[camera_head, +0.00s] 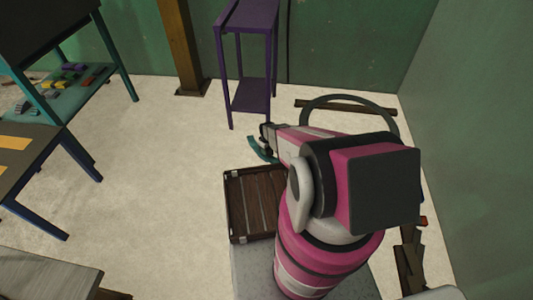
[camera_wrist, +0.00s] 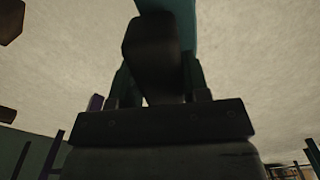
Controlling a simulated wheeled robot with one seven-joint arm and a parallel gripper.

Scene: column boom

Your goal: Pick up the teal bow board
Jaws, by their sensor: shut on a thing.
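The teal bow board (camera_head: 259,150) is a curved teal piece at my gripper (camera_head: 270,137) in the head view, left of my pink and white arm. In the wrist view the board (camera_wrist: 174,12) shows at the top centre, partly hidden behind a dark finger. My gripper (camera_wrist: 155,75) is shut on the board there. The rest of the board is hidden by the gripper and by the frame edge. In the head view the board appears above and beyond the far edge of a brown slatted crate; its exact height is hard to tell.
The brown slatted crate (camera_head: 228,205) lies in front of my arm. A purple stand (camera_head: 231,65) is behind the gripper. A teal shelf table (camera_head: 110,62) with small coloured pieces and a blue-legged table (camera_head: 40,148) are at left. Dark planks (camera_head: 404,262) lie at right. Pale floor (camera_head: 160,165) is clear at centre left.

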